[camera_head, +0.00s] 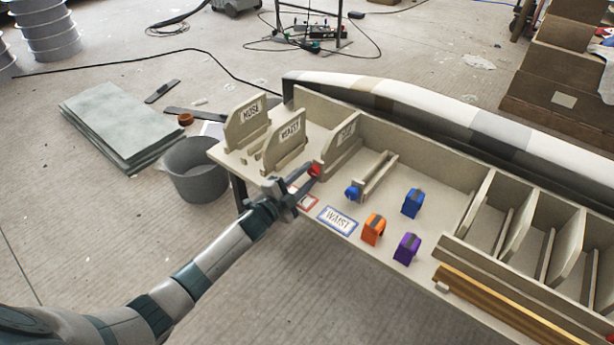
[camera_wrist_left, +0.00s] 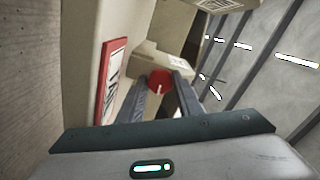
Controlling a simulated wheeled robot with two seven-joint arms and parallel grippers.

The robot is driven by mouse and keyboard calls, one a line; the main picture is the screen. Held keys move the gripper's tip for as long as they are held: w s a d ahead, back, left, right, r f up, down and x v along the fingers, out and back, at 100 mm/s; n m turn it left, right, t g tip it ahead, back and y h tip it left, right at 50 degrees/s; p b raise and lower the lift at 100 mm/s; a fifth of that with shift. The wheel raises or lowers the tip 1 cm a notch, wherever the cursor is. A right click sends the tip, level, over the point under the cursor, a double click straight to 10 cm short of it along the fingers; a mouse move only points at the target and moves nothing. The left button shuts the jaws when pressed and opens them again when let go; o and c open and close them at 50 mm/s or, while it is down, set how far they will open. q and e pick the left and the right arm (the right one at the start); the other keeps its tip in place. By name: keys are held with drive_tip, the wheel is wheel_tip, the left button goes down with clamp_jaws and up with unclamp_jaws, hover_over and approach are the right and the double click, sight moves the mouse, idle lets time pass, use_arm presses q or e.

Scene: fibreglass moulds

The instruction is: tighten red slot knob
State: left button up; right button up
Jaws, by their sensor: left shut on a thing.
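The red slot knob (camera_head: 315,169) sits at the front end of the third upright slot holder, near the table's front edge. In the left wrist view the red knob (camera_wrist_left: 160,80) shows as a red disc with a pale line between the two fingers. My left gripper (camera_head: 308,177) reaches in from the left and is shut on the red knob; its fingers (camera_wrist_left: 163,92) partly hide it. A red-bordered label (camera_head: 304,197) lies just in front, and shows in the left wrist view (camera_wrist_left: 114,78). My right gripper is not in view.
A blue knob (camera_head: 352,192) on a slot is right of the red one. Blue (camera_head: 412,203), orange (camera_head: 373,229) and purple (camera_head: 407,248) blocks stand on the table. Upright panels stand at its left end. A grey bucket (camera_head: 196,170) stands on the floor at left.

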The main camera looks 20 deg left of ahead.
use_arm(q)
drive_tip(key=o, duration=1)
drive_tip(key=shift+f, duration=0.1)
drive_tip(key=shift+o, duration=0.2)
drive_tip(key=shift+s, duration=0.1)
drive_tip(key=p+v, duration=0.1)
drive_tip(key=v, duration=1.6)
drive_tip(key=shift+s+p, duration=0.15)
drive_tip(key=shift+p, duration=0.15)
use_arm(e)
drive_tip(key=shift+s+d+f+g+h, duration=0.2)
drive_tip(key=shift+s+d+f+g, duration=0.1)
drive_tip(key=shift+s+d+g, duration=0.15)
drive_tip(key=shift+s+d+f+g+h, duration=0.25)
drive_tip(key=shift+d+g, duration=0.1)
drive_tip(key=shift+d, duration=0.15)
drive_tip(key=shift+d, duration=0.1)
